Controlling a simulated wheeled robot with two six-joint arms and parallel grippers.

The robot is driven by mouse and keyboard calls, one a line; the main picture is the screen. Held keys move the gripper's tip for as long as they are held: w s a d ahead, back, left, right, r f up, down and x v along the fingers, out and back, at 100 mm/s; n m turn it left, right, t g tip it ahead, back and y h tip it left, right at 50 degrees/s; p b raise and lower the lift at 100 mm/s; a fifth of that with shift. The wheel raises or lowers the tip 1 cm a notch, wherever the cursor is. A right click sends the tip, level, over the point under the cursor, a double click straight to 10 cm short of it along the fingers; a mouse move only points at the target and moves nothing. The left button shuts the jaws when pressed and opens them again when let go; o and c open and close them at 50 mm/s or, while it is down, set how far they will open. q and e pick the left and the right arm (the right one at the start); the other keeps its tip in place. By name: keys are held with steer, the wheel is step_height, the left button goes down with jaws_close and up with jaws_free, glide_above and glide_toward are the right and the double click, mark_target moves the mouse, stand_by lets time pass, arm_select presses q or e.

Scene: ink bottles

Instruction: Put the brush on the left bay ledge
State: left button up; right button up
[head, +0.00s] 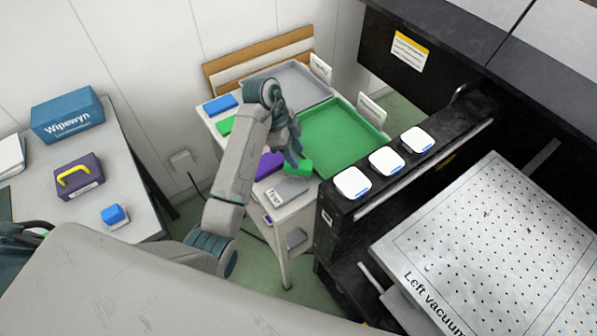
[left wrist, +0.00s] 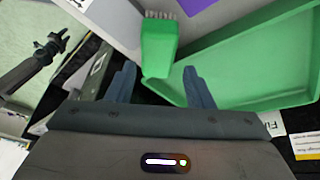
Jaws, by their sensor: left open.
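A green brush (head: 298,167) with pale bristles sits at the front edge of the small white table, beside the green tray. It also shows in the left wrist view (left wrist: 159,46), its handle end pointing towards my gripper. My left gripper (head: 297,152) is open at the brush. In the left wrist view its two fingers (left wrist: 160,84) stand apart, one on each side of the handle end, with gaps. The black ledge (head: 337,203) beside the plate marked "Left vacuum" carries several white square-topped items. My right gripper is not in view.
The green tray (head: 350,132) and a grey tray (head: 303,85) fill the back of the small table (head: 298,207). Purple, blue and green blocks lie near its left side. A side table at left holds a Wipewyn box (head: 67,116) and a purple yellow-handled case (head: 79,178).

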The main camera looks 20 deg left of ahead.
mark_target(304, 172)
arm_select(q)
steer(key=shift+s+d+f+p, duration=0.1)
steer(key=shift+s+f+p, duration=0.05)
steer(key=shift+f+p, duration=0.2)
steer(key=x, duration=0.1)
steer(key=p+x, duration=0.1)
steer(key=x, duration=0.1)
steer(key=shift+s+a+f, duration=0.15)
steer(key=shift+a+f, duration=0.1)
steer(key=shift+f, duration=0.05)
steer(key=shift+d+f, duration=0.15)
steer(key=shift+f, duration=0.3)
steer(key=c, duration=0.8)
steer(key=shift+r+p, duration=0.15)
steer(key=shift+p, duration=0.2)
steer(key=shift+c, duration=0.2)
